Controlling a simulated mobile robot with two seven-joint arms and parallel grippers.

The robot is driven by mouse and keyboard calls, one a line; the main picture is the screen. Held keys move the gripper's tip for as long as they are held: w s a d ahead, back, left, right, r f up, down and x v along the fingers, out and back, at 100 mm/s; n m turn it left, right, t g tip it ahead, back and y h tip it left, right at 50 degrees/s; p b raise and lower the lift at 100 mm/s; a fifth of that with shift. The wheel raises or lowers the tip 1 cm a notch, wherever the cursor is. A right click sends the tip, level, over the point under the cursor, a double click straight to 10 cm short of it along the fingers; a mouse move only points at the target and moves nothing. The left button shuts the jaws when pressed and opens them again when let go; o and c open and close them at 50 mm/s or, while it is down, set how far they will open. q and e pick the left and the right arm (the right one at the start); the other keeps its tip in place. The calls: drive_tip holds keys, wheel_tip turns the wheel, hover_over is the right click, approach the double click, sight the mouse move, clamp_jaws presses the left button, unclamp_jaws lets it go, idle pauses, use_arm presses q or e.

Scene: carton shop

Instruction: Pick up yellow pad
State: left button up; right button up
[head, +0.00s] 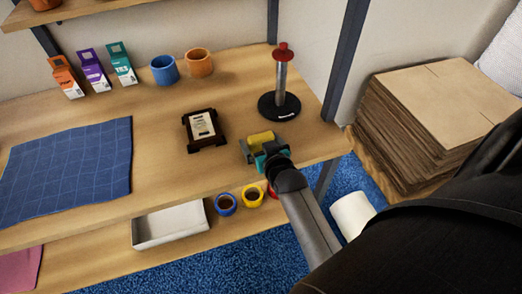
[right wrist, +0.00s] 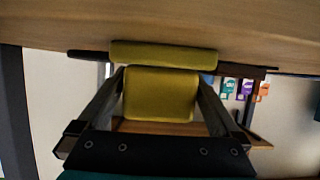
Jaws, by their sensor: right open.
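The yellow pad (head: 261,138) lies on the wooden table near its right front edge. My right gripper (head: 262,152) is at the pad's near side, low over the table. In the right wrist view the yellow pad (right wrist: 160,98) shows as a wide strip above a squarer block. The right gripper's fingers (right wrist: 162,80) stand apart, one on each side of the block. I cannot tell whether they touch it. The left gripper is not in view.
A red-topped stand (head: 281,100) with a round black base is just behind the pad. A dark holder with a pale card (head: 203,127) is to its left. A blue mat (head: 70,170) covers the left. Stacked cardboard (head: 430,120) stands right of the table.

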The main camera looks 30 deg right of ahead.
drive_tip(key=shift+b+x, duration=0.55)
drive_tip(key=shift+x, duration=0.35)
drive_tip(key=c, duration=1.1)
drive_tip(key=shift+o, duration=0.2)
drive_tip(key=shift+r, duration=0.15)
wheel_tip(320, 180, up, 20)
drive_tip(key=p, duration=0.5)
drive_tip(key=shift+p, duration=0.3)
